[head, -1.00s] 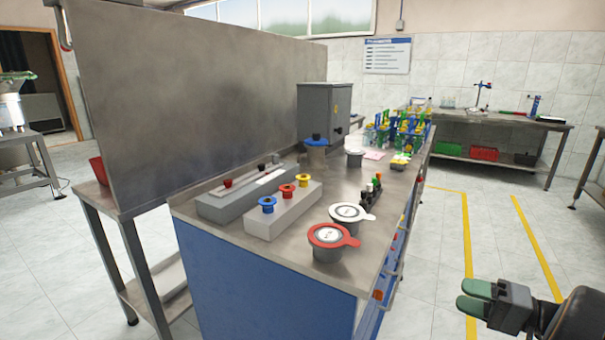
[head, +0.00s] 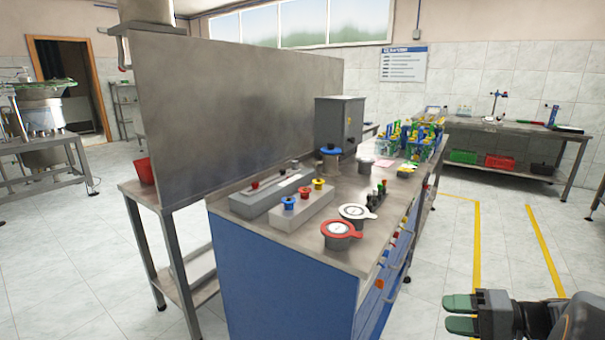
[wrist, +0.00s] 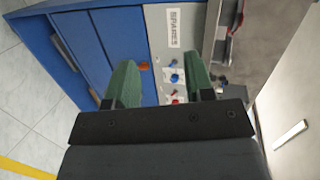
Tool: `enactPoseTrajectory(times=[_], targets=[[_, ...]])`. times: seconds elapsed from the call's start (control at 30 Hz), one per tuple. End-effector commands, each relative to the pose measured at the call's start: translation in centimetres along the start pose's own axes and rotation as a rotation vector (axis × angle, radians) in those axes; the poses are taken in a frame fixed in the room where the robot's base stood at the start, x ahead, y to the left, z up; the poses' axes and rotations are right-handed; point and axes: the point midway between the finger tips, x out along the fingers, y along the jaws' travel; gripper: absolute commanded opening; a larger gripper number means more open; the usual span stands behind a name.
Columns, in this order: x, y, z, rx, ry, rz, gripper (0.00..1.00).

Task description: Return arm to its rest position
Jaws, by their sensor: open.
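My gripper (head: 461,314) is at the lower right of the head view, over the floor to the right of the workbench and apart from it. Its green fingers are spread and empty. In the wrist view my gripper (wrist: 160,85) also shows its two green fingers apart, with nothing between them. Beyond them is the bench's blue side (wrist: 110,35) with a grey panel (wrist: 180,60) marked SPARES and small coloured knobs.
The steel-topped workbench (head: 290,238) carries grey blocks with coloured caps, a red-rimmed pot (head: 340,232), a white-rimmed pot (head: 357,212) and a grey box (head: 338,122). A tall steel panel (head: 240,110) stands behind. Floor with yellow lines (head: 477,240) is clear at right.

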Motion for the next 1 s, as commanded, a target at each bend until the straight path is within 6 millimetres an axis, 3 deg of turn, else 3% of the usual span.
enactPoseTrajectory(times=[0.03, 0.3, 0.53, 0.8, 1.0], targets=[[0.6, -1.9, 0.6, 0.006, -0.034, 0.044, 0.49], [4.1, -8.2, 5.0, 0.025, -0.198, 0.396, 0.49], [4.4, -15.6, 9.8, -0.131, -0.236, 0.849, 0.49], [3.2, -21.7, 11.4, -0.414, -0.114, 1.107, 0.49], [3.1, -23.7, 11.6, -0.527, -0.052, 1.151, 0.49]])
